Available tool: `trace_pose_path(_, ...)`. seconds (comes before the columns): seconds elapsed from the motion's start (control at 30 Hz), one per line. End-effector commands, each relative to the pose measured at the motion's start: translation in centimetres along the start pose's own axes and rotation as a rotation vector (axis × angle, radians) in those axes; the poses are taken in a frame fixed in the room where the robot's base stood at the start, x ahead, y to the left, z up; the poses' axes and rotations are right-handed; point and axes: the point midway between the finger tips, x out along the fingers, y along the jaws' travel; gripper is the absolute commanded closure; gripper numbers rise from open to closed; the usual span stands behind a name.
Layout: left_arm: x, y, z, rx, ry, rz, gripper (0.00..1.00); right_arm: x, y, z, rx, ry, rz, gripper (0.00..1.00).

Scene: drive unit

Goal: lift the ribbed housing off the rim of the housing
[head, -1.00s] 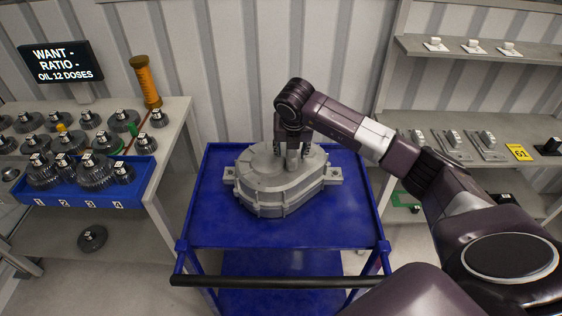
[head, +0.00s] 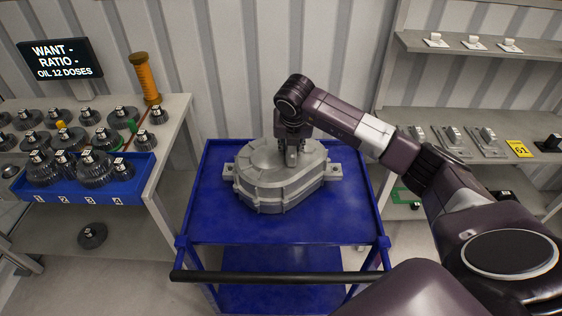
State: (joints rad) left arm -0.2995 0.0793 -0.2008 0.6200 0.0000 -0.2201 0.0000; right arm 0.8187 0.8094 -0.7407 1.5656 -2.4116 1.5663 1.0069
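The ribbed housing (head: 262,165) is a grey metal cover with a rounded, stepped outline. It sits level on the lower housing rim (head: 336,171), whose side lugs stick out left and right, on the blue cart. My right gripper (head: 291,160) points down over the top of the ribbed housing. Its fingers are close together around the raised boss there, and appear shut on it. The fingertips and most of the boss are hidden by the gripper. I see no gap between cover and rim. My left gripper is not in view.
The blue cart (head: 215,225) has a black handle bar (head: 270,278) at the front and free room around the housing. A gear bench with a blue tray (head: 100,190) stands left. Shelves (head: 470,125) with small parts stand right.

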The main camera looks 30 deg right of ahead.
Motion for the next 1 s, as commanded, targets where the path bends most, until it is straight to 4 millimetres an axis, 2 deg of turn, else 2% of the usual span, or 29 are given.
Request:
trace_pose_path(0.03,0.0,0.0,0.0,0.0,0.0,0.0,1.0,0.1,-0.1,-0.1,-0.001,0.004,-0.002,0.89)
trace_pose_path(0.13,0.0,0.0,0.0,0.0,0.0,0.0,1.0,0.1,-0.1,-0.2,-0.001,0.004,-0.003,0.99)
trace_pose_path(0.17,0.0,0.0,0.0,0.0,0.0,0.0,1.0,0.1,-0.1,-0.2,-0.001,0.004,-0.003,1.0)
trace_pose_path(0.47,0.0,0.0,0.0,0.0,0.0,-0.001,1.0,0.2,-0.1,-0.2,-0.001,0.005,-0.004,1.0)
trace_pose_path(0.5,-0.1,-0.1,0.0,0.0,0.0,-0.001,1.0,-0.4,0.1,0.5,0.004,-0.01,0.007,1.0)
trace_pose_path(0.9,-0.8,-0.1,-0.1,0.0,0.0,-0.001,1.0,-0.8,0.1,0.6,0.003,-0.008,0.004,1.0)
trace_pose_path(1.0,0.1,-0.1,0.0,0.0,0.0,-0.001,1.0,-1.8,0.1,1.1,0.005,-0.012,0.006,1.0)
